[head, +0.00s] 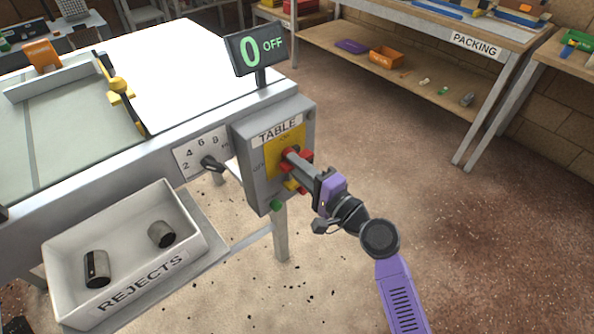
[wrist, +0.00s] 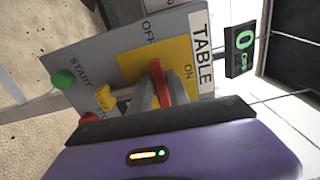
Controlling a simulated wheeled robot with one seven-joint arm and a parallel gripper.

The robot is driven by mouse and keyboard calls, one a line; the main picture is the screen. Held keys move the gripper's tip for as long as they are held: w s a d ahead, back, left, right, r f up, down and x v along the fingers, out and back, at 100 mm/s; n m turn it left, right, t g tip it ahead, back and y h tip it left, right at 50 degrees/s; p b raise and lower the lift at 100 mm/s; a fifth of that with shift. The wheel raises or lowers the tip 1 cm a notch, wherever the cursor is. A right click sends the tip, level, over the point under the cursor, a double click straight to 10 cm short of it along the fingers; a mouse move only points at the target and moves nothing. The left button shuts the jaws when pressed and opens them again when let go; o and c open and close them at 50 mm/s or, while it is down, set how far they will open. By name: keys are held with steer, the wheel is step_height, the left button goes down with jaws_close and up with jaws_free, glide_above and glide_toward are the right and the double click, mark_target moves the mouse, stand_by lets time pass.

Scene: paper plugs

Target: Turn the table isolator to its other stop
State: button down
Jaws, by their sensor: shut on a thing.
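The table isolator is a red handle (wrist: 161,82) on a yellow plate (wrist: 183,52), with OFF and ON printed around it. It sits on the grey box (head: 258,180) labelled TABLE, and its plate shows in the head view (head: 283,141). My gripper (head: 292,157) reaches the handle from the front right. In the wrist view its fingers (wrist: 152,92) are shut on the red handle. The fingers partly hide the handle, so its exact angle is hard to tell. The display (head: 256,48) above the box reads 0 OFF.
Below the isolator are a green start button (head: 276,206), a yellow knob (wrist: 105,97) and a red button (wrist: 90,117). A black dial lever (head: 209,163) is left of the box. A white REJECTS bin (head: 190,259) holds two grey plugs. The floor to the right is open.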

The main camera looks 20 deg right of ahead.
steer(key=shift+f+n, duration=0.15)
steer(key=shift+n, duration=0.15)
stand_by(0.4)
steer(key=c, duration=1.4)
jaws_free()
steer(key=shift+o, duration=0.2)
steer(key=shift+s, duration=0.1)
steer(key=v, duration=0.7)
steer(key=shift+s+b, duration=0.3)
steer(key=shift+b, duration=0.15)
